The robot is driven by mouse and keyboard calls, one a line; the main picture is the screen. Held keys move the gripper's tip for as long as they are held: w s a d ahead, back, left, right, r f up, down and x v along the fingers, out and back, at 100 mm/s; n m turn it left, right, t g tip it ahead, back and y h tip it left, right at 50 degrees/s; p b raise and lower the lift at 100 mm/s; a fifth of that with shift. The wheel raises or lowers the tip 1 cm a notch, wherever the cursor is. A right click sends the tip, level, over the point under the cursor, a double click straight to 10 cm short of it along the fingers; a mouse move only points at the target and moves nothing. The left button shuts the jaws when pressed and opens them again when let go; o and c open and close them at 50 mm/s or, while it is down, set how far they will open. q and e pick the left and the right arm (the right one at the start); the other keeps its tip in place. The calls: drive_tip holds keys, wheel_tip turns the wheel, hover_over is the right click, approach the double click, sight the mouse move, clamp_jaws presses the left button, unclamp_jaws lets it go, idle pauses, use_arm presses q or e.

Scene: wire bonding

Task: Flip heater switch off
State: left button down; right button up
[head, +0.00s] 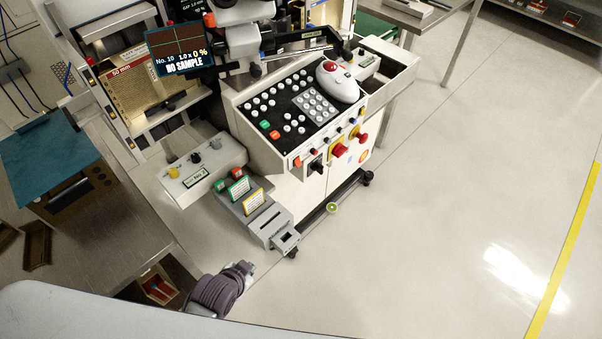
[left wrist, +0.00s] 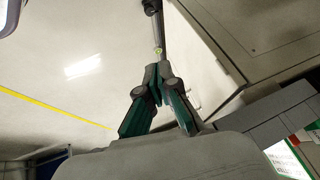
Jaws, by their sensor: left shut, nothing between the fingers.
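No switch carries a heater label I can read. A small white control box (head: 203,166) with knobs and a small display stands left of the main console. The console front (head: 335,150) has a black rotary switch (head: 316,164), a red knob on yellow and small coloured switches. In the head view my left arm's end (head: 222,288) is low, left of the console's foot. In the left wrist view my left gripper (left wrist: 157,72) is shut and empty, pointing along the console's lower side, with no switch between its fingers. My right gripper is in neither view.
A grey stepped unit (head: 272,228) with green- and yellow-framed cards juts out beside my left arm. A steel bench (head: 110,240) stands at left. The console's dark base rail (head: 335,205) runs along the floor. Open floor (head: 440,220) lies to the right.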

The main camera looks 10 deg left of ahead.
sight(298, 162)
use_arm(q)
drive_tip(key=r, duration=0.4)
drive_tip(key=w+d+r+t, duration=0.1)
drive_tip(key=r, duration=0.4)
drive_tip(key=w+r+m+t+b, duration=0.1)
drive_tip(key=r, duration=0.4)
drive_tip(key=shift+w+d, duration=0.15)
drive_tip(key=shift+d, duration=0.05)
drive_tip(key=w+d+r+m+t+h, duration=0.1)
drive_tip(key=w+d+r+m, duration=0.1)
drive_tip(key=w+d+r+m+t+h, duration=0.1)
drive_tip(key=w+d+r+m+t, duration=0.1)
drive_tip(key=m, duration=0.1)
drive_tip(key=shift+w+r+t+h, duration=0.1)
drive_tip(key=shift+w+t+h, duration=0.2)
drive_tip(key=shift+w, duration=0.1)
drive_tip(key=d+r+m+t+h, duration=0.1)
drive_tip(key=w+d+r+m+t+h, duration=0.1)
drive_tip(key=d+m, duration=0.1)
drive_tip(key=d+r+m+h, duration=0.1)
drive_tip(key=m, duration=0.1)
drive_tip(key=shift+w+d+r+t, duration=0.1)
drive_tip(key=shift+w+d+t, duration=0.15)
drive_tip(key=shift+d+t, duration=0.15)
drive_tip(key=w+d+f+p, duration=0.1)
drive_tip(key=w+f, duration=0.2)
drive_tip(key=w, duration=0.8)
drive_tip(key=shift+w+d, duration=0.1)
